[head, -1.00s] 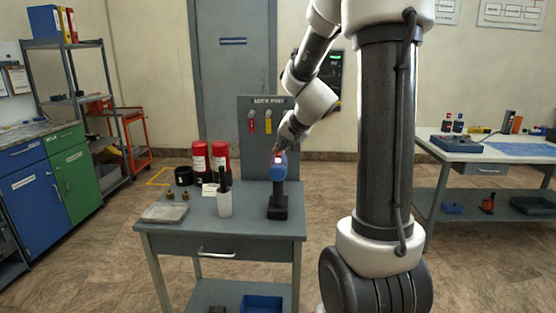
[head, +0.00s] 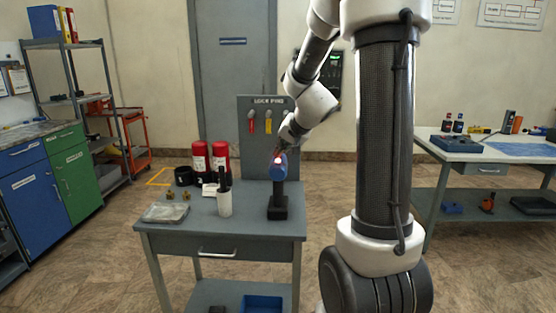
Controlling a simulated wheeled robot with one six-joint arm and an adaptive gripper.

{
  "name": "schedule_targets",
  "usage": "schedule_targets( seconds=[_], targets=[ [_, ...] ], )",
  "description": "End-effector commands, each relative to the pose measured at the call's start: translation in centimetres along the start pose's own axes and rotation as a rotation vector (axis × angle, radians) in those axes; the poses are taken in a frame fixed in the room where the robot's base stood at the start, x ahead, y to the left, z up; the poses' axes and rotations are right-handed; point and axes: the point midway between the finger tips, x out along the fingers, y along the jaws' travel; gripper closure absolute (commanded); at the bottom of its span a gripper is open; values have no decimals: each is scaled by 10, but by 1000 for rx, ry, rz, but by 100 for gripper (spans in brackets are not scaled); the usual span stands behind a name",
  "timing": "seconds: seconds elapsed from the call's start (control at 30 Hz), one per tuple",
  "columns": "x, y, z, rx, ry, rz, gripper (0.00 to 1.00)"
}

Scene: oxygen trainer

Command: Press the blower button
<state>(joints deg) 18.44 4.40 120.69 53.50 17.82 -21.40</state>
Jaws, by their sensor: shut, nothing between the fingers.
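A blue device with a black base (head: 277,208), which looks like the blower, stands upright on the small grey table (head: 215,238).
Red cylinders (head: 201,158), a white bottle with a black top (head: 224,202), brass fittings (head: 184,193) and a clear tray (head: 165,212) share the table. The lock pins board (head: 255,115) stands behind. A workbench (head: 495,150) is at right.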

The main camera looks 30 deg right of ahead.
Motion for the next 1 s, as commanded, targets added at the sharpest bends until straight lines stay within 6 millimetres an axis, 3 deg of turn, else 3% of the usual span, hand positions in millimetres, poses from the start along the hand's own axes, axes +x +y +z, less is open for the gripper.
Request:
schedule_targets(
  seconds=[0.77, 1.0],
  targets=[
    [4, 3, 3, -1, -1, 0, 100],
    [-3, -3, -2, -3, -1, -1, 100]
  ],
)
